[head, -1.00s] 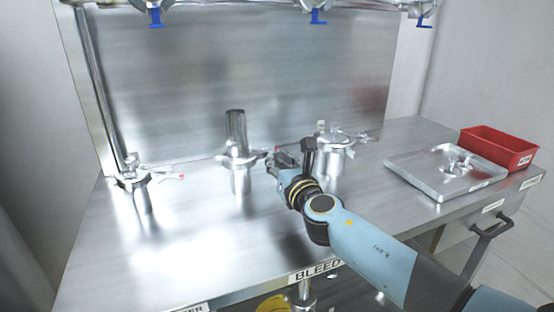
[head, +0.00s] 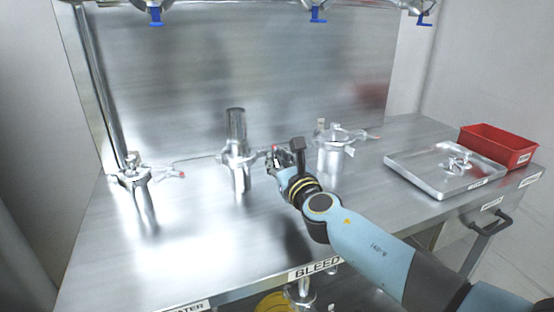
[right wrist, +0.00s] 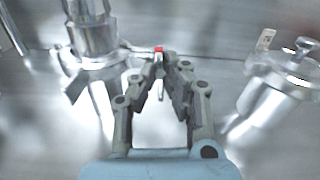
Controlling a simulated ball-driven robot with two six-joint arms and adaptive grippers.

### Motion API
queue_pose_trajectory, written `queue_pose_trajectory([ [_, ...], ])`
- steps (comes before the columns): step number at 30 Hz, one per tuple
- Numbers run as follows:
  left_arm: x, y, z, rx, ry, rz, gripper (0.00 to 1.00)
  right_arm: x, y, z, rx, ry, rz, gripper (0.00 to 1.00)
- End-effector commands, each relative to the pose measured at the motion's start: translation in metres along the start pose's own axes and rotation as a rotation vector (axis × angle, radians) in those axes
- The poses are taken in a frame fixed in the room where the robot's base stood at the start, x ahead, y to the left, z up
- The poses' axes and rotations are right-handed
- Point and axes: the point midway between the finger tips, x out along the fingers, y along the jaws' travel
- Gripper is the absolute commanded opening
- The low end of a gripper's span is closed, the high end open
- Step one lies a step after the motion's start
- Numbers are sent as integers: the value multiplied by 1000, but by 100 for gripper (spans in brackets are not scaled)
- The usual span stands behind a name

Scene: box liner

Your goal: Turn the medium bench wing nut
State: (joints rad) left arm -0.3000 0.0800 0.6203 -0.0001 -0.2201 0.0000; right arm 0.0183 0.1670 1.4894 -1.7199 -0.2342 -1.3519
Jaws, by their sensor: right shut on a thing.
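The medium bench fitting (head: 238,168) is a shiny metal spool with a clamp, standing at the middle of the bench; it also shows at the upper left of the right wrist view (right wrist: 92,40). Its wing nut (right wrist: 159,56), with a red tip, sticks out to the right of the clamp. The red tip also shows in the head view (head: 275,148). My right gripper (right wrist: 167,68) reaches in from the right and is shut on the wing nut, with its fingertips around it. The fingers partly hide the wing nut. My left gripper is not in view.
A wider clamped pot (head: 332,155) stands close right of my right gripper, and a narrow clamped pipe (head: 137,183) stands left. A metal tray (head: 425,178) and a red bin (head: 497,147) sit at the right. The bench front is clear.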

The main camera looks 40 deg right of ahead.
Motion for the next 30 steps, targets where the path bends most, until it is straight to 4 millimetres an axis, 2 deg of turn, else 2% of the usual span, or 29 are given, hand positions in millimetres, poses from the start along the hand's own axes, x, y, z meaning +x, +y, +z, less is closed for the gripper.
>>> queue_pose_trajectory([
  [1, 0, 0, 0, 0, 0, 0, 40, 0, 0, -2, 1, 3, 1, 11],
  [5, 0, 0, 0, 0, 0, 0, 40, 0, 0, -1, 1, 2, 0, 28],
  [6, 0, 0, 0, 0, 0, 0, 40, 0, 0, -1, 1, 2, 0, 30],
  [13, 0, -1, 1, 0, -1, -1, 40, -1, 0, 0, 1, 1, 0, 30],
  [16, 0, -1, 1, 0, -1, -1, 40, -7, 0, -1, 1, 1, 1, 30],
  [20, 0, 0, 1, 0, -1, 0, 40, -29, 0, -1, 1, 3, 1, 30],
  [27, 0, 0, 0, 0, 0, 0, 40, -83, 0, -2, 1, 4, 1, 30],
  [30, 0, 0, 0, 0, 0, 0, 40, -101, 0, -1, 1, 3, 1, 30],
])
